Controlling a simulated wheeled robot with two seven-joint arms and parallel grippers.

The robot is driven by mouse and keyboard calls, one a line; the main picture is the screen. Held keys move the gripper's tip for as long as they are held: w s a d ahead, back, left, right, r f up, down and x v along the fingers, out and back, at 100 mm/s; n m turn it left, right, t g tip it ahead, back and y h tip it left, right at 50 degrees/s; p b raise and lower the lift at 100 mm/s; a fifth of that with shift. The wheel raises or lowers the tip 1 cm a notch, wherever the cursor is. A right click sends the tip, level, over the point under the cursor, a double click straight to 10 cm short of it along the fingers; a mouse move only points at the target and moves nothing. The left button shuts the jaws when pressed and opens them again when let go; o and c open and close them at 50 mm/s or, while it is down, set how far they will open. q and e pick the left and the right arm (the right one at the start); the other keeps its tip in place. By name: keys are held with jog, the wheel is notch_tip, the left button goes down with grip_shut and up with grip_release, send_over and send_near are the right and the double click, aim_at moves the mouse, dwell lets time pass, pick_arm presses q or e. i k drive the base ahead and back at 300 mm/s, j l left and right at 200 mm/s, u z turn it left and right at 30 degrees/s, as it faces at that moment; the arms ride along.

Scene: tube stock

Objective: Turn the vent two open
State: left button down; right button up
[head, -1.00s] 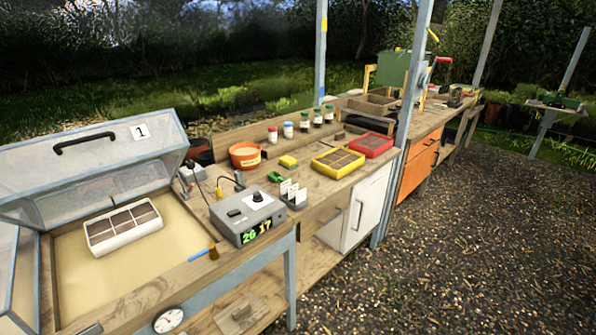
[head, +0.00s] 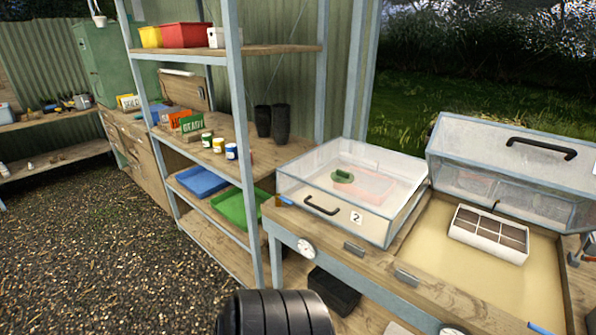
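The box marked 2 (head: 290,186) has a clear lid that is down, with a black handle (head: 322,206) on its front and a number 2 plate (head: 356,218). A small green vent knob (head: 343,176) sits on top of this lid. The knob is small here, and I cannot tell whether the vent is open or shut. A reddish tray shows dimly through the lid. Neither of my grippers is in view.
To the right, another box has its clear lid (head: 500,165) raised and a white divided tray (head: 488,234) on its sandy bed. Shelves (head: 240,150) with pots and trays stand left of box 2. Gravel floor (head: 90,250) is clear at the left.

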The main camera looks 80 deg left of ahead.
aim_at(339, 176)
jog(key=u, duration=2.25)
